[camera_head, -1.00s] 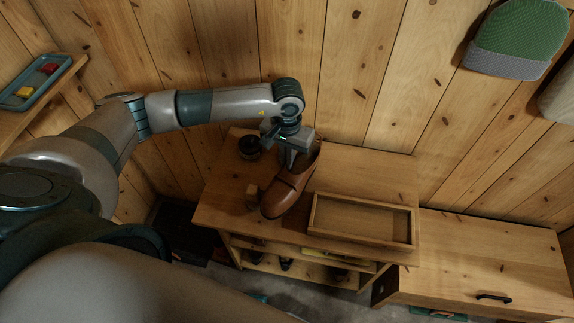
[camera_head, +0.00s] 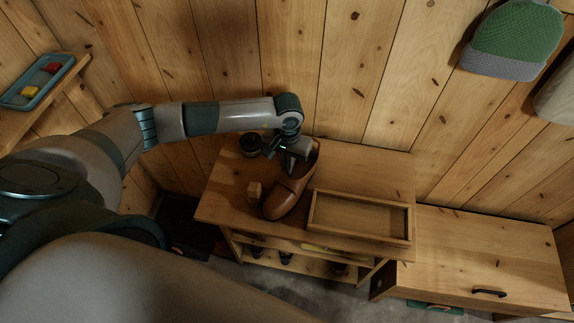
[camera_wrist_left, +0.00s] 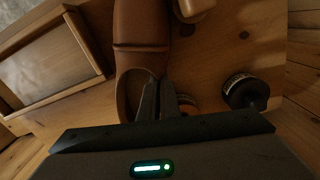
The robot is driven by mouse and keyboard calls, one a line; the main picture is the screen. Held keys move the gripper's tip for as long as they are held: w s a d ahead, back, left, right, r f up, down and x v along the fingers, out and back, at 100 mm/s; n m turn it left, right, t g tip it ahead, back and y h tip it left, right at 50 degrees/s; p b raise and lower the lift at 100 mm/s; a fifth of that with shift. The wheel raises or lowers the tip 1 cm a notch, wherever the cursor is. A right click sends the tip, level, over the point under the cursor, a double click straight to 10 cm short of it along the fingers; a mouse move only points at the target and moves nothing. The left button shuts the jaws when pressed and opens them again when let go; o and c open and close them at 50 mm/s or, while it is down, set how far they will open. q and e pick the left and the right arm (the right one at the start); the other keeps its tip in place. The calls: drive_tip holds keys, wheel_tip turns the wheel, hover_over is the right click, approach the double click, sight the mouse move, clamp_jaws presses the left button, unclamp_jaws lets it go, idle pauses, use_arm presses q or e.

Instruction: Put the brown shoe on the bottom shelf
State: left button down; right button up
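The brown shoe (camera_head: 280,199) lies on the top of the wooden shelf unit (camera_head: 365,167), its toe toward the front and its heel toward the wall. My left gripper (camera_head: 291,168) points down at the shoe's heel opening. In the left wrist view the fingers (camera_wrist_left: 160,88) are close together at the rim of the brown shoe (camera_wrist_left: 141,28), with the rim seemingly pinched between them. The fingertips are partly hidden. The bottom shelf (camera_head: 300,263) shows under the front edge, with dark items on it. My right gripper is not in view.
A shallow wooden tray (camera_head: 360,235) lies right of the shoe. A low cabinet (camera_head: 480,255) adjoins on the right. The plank wall is close behind.

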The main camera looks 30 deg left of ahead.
use_arm(q)
drive_tip(key=shift+f, duration=0.1)
drive_tip(key=c, duration=2)
unclamp_jaws()
drive_tip(key=shift+r, duration=0.3)
drive_tip(key=shift+r+b, duration=2.85)
drive_tip(key=shift+r, duration=3.05)
